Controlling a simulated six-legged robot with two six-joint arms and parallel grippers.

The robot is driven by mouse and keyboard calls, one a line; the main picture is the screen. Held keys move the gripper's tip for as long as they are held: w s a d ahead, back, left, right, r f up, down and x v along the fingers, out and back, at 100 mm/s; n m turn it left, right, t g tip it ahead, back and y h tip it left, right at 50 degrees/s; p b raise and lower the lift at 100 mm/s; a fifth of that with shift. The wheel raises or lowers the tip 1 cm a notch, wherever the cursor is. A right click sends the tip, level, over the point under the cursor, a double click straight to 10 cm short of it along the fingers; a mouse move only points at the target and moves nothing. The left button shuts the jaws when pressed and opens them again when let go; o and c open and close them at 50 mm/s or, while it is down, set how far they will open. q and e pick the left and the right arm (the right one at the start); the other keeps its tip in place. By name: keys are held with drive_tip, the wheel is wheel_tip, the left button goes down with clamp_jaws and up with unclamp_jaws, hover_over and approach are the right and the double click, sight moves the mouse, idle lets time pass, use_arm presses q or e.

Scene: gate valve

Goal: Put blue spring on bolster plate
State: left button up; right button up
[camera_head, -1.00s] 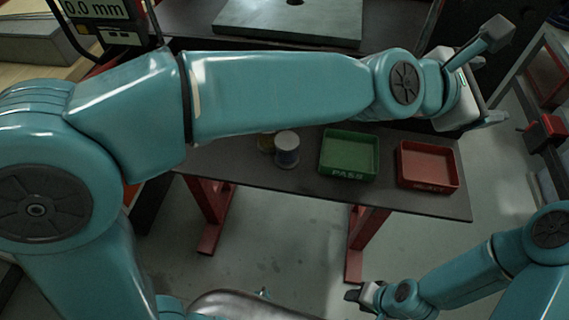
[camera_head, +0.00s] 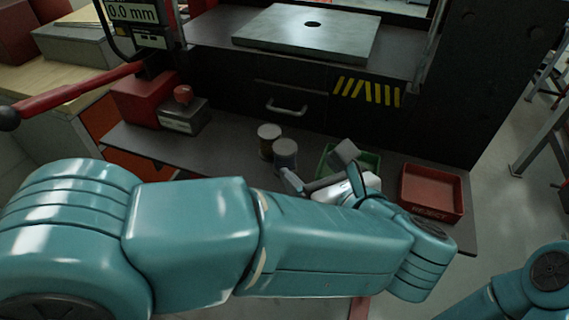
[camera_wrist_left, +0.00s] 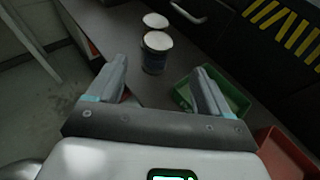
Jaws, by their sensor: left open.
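The blue spring (camera_head: 286,157) looks like a short dark-blue cylinder with a pale top. It stands upright on the lower shelf and also shows in the left wrist view (camera_wrist_left: 156,56). The bolster plate (camera_head: 270,32) is a grey metal slab with a central hole, up on the press bed at the back, with nothing on it. My left gripper (camera_head: 317,168) is open and empty. In the left wrist view its fingers (camera_wrist_left: 160,72) are spread in front of the blue spring, apart from it. My right gripper is out of view; only its arm shows.
A second, yellowish cylinder (camera_head: 269,134) stands just behind the blue spring. A green tray (camera_head: 369,161) is partly hidden by my left gripper, and a red tray (camera_head: 431,190) sits right of it. A red-knobbed box (camera_head: 182,116) stands at left.

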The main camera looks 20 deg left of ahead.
sight(287, 149)
use_arm(q)
drive_tip(key=x, duration=0.6)
drive_tip(key=shift+a, duration=0.1)
drive_tip(key=p+x, duration=0.1)
drive_tip(key=x, duration=0.4)
drive_tip(key=shift+a+r+p, duration=0.1)
drive_tip(key=shift+a+p, duration=0.05)
drive_tip(key=shift+p, duration=0.25)
drive_tip(key=shift+w, duration=0.1)
